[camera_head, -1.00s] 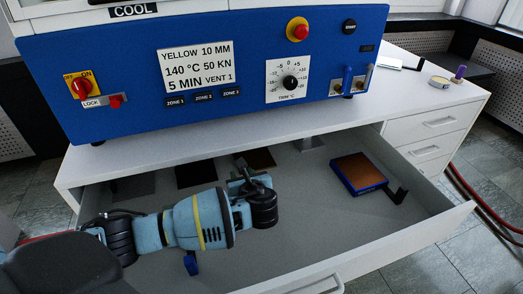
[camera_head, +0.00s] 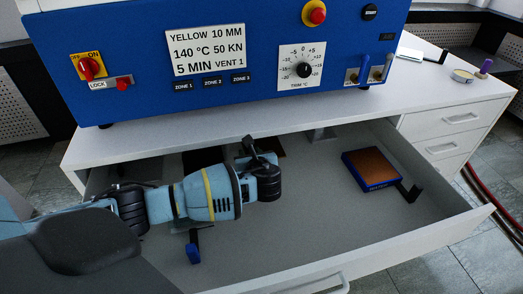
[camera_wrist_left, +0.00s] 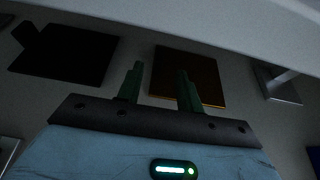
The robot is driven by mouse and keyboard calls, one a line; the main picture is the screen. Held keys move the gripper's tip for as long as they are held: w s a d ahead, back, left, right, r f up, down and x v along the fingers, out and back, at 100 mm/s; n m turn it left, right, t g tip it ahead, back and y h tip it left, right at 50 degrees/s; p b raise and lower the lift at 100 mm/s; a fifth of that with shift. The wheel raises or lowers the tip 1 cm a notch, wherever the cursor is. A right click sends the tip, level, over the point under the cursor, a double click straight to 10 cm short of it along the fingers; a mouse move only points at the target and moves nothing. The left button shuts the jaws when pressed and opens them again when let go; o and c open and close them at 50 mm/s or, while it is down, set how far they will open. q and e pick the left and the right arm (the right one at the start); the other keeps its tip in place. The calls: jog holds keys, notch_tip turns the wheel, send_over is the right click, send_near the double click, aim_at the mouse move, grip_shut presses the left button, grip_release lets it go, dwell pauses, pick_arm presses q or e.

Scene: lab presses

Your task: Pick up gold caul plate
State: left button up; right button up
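The gold caul plate (camera_wrist_left: 187,75) lies flat on the drawer floor near its back. In the head view only a dark brown bit of it (camera_head: 273,147) shows, the rest hidden behind my left gripper. My left gripper (camera_head: 258,150) reaches into the open drawer from the left. In the left wrist view its two green fingers (camera_wrist_left: 160,70) are apart with nothing between them; the right finger overlaps the gold plate's image and the left one lies just left of it. I cannot tell the height above the plate. My right gripper is not in view.
A black plate (camera_wrist_left: 62,55) with a tab lies left of the gold plate, a silver plate (camera_wrist_left: 281,84) right. A blue tray with a brown top (camera_head: 374,167) sits at the drawer's right. A small blue-ended piece (camera_head: 193,252) is below my arm. The white cabinet top (camera_head: 300,118) overhangs the drawer's back.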

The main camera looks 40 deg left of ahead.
aim_at(248, 151)
pick_arm(q)
jog(key=shift+b+x, duration=0.4)
jog(key=shift+x, duration=1.15)
jog(key=shift+s, duration=0.1)
grip_shut()
